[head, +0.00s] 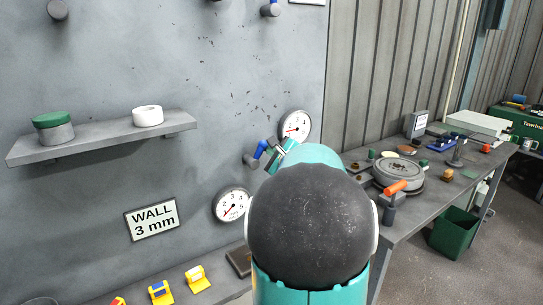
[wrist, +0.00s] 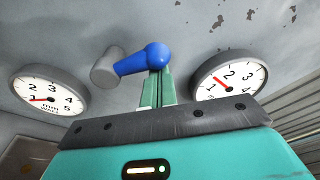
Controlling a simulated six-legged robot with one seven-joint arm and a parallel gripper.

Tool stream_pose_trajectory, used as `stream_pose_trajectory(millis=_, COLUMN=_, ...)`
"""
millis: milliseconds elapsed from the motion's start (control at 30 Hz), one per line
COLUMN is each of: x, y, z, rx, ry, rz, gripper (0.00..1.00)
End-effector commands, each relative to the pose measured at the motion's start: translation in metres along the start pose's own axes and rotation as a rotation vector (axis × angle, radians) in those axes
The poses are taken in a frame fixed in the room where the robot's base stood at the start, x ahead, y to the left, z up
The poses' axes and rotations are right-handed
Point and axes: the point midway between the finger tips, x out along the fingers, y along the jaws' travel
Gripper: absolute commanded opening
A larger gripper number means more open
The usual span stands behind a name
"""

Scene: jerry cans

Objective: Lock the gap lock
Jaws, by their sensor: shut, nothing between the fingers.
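A blue-handled lever on a grey round stub, which I take to be the gap lock (head: 261,148), sticks out of the grey wall between two dials. In the wrist view the blue lever (wrist: 143,59) points to the right from its grey stub and ends in a rounded tip. My gripper (head: 272,151) is at the lever in the head view. In the wrist view my gripper's green fingers (wrist: 157,88) are together, right below the blue tip. I cannot tell whether they touch it. The fingers hold nothing.
A dial marked mm (wrist: 48,92) is left of the lever, another dial (wrist: 229,76) right. A shelf (head: 100,138) holds a green-lidded jar and white ring. A workbench (head: 405,225) with a round grey lidded can stands right.

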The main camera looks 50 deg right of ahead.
Motion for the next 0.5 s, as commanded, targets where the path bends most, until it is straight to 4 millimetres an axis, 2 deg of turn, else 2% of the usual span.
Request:
stream_pose_trajectory(millis=167, x=-0.002, y=-0.002, z=0.012, rx=-0.163, ry=-0.003, rz=-0.025, gripper=0.0)
stream_pose_trajectory(millis=500, x=-0.004, y=0.001, z=0.028, rx=-0.156, ry=-0.002, rz=-0.023, gripper=0.0)
